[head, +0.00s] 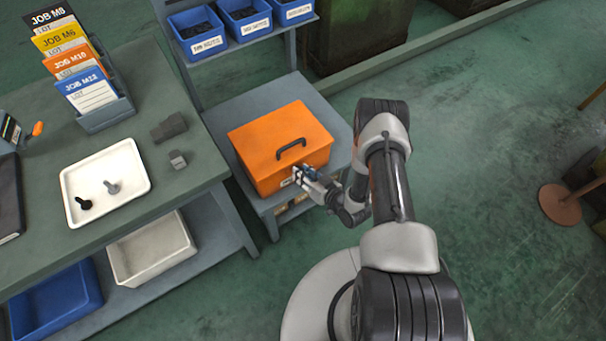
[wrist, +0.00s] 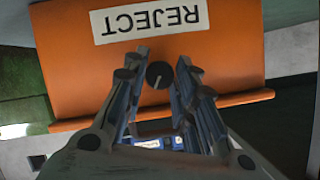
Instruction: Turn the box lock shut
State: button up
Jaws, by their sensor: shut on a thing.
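The orange box (head: 262,138) has a dark handle on its lid and sits on a low grey stand. Its front face, with a white REJECT label (wrist: 150,20), fills much of the wrist view, where the lettering appears upside down. The box lock (wrist: 160,75) is a small dark round knob with a pale line, which runs nearly upright and slightly slanted in the wrist view. My gripper (head: 304,176) is at the box's front face. In the wrist view my gripper (wrist: 162,72) has one finger on each side of the knob and is shut on it. The lid looks closed.
A workbench at left holds a white tray (head: 136,156) with two bolts and a card rack (head: 107,112). Blue bins (head: 202,42) stand on a shelf behind the box. The green floor to the right is mostly clear, with a brown round base (head: 560,204).

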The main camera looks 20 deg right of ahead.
jog(key=m+y, duration=0.1)
jog(key=m, duration=0.2)
jog(key=m+y, duration=0.2)
jog(key=m, duration=0.1)
jog(key=m+y, duration=0.2)
jog(key=shift+w+d+f+m+t, duration=0.2)
jog(key=shift+d+m+t, duration=0.1)
jog(key=shift+m, duration=0.1)
dwell(0.6)
jog(key=o, duration=1.1)
jog(key=shift+c, duration=0.2)
jog(key=shift+s, duration=0.1)
jog(key=f+v, duration=0.1)
jog(key=v, duration=1)
jog(key=shift+s+d+r, duration=0.3)
jog(key=shift+r, duration=0.1)
